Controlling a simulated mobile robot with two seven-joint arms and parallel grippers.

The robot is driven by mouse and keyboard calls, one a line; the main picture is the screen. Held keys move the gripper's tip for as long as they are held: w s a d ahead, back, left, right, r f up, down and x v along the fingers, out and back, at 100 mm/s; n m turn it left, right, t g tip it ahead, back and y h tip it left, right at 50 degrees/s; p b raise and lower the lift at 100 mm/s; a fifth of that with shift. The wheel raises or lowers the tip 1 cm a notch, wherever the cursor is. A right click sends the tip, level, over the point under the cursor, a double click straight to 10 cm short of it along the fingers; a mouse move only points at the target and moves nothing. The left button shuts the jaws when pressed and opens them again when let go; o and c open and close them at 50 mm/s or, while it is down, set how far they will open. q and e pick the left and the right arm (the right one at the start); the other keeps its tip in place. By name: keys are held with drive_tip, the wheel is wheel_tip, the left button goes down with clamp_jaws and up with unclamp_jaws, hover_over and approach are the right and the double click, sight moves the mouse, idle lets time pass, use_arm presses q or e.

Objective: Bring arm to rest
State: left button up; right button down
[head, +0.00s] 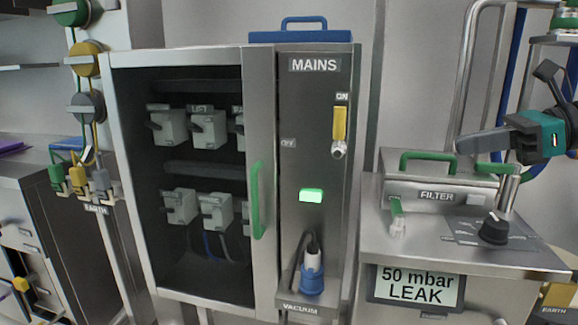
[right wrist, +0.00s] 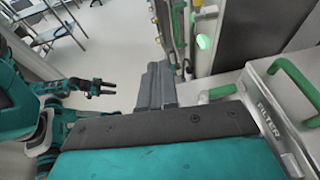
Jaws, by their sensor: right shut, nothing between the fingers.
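My right gripper (head: 462,144) comes in from the right edge of the head view, its grey fingers pointing left above the filter box. The fingers are together and hold nothing. In the right wrist view the closed fingers (right wrist: 157,85) reach forward over the floor, left of the cabinet's face. My left gripper (right wrist: 108,88) shows at the left of the right wrist view, beside my teal arm, with its fingers apart and nothing between them. It is out of the head view.
The filter box (head: 436,196) with green handles stands on a steel counter (head: 440,250) below my right gripper. The mains cabinet (head: 312,90) has a yellow lever (head: 340,124) by ON and a lit green light (head: 311,195). A metal pipe frame (head: 465,75) rises behind the counter.

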drive_tip(key=a+f+m+t+y, duration=0.4)
drive_tip(key=a+f+m+y, duration=0.2)
drive_tip(key=a+f+m, duration=0.55)
wheel_tip(320, 180, down, 13)
drive_tip(key=s+a+m+t+h, duration=0.2)
drive_tip(key=m+t+h, duration=0.7)
drive_tip(key=m, duration=1)
drive_tip(key=s+f+m+g+h, duration=0.6)
drive_tip(key=s+f+m+h, duration=0.2)
drive_tip(key=s+f+m, duration=1.05)
use_arm(q)
drive_tip(key=s+a+r+y+p, duration=0.1)
drive_tip(key=a+r+p, duration=0.2)
drive_tip(key=r+p, duration=0.5)
drive_tip(key=p, duration=0.4)
drive_tip(key=shift+a+r, duration=0.15)
drive_tip(key=shift+r, duration=0.1)
use_arm(e)
wheel_tip(320, 180, up, 6)
drive_tip(key=s+d+n+g, duration=0.1)
drive_tip(key=d, duration=0.1)
drive_tip(key=shift+s+h, duration=0.3)
drive_tip(key=shift+h, duration=0.1)
